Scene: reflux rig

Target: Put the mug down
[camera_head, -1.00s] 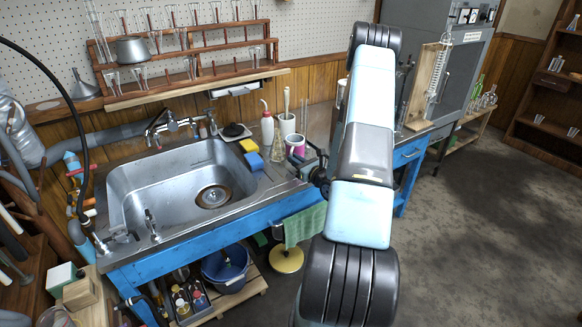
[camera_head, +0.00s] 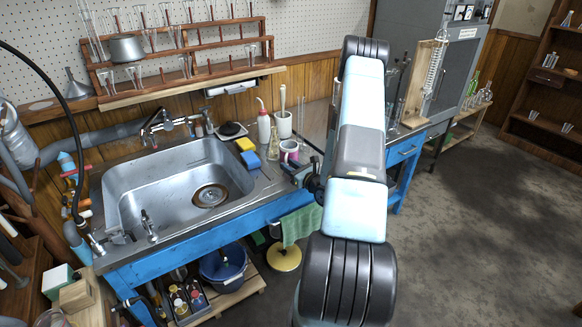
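The pink and white mug (camera_head: 289,151) is at the right end of the sink counter, just right of the sponges. It looks upright; whether its base touches the counter is not clear. My gripper (camera_head: 300,169) is right beside the mug, on its near right side. My arm partly covers it, and its fingers are too small and dark to show whether they are closed on the mug.
A yellow sponge (camera_head: 246,145) and a blue sponge (camera_head: 251,160) lie left of the mug. A wash bottle (camera_head: 263,124), a white beaker with a brush (camera_head: 283,124) and a glass flask (camera_head: 273,146) stand behind it. The sink (camera_head: 178,188) is further left.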

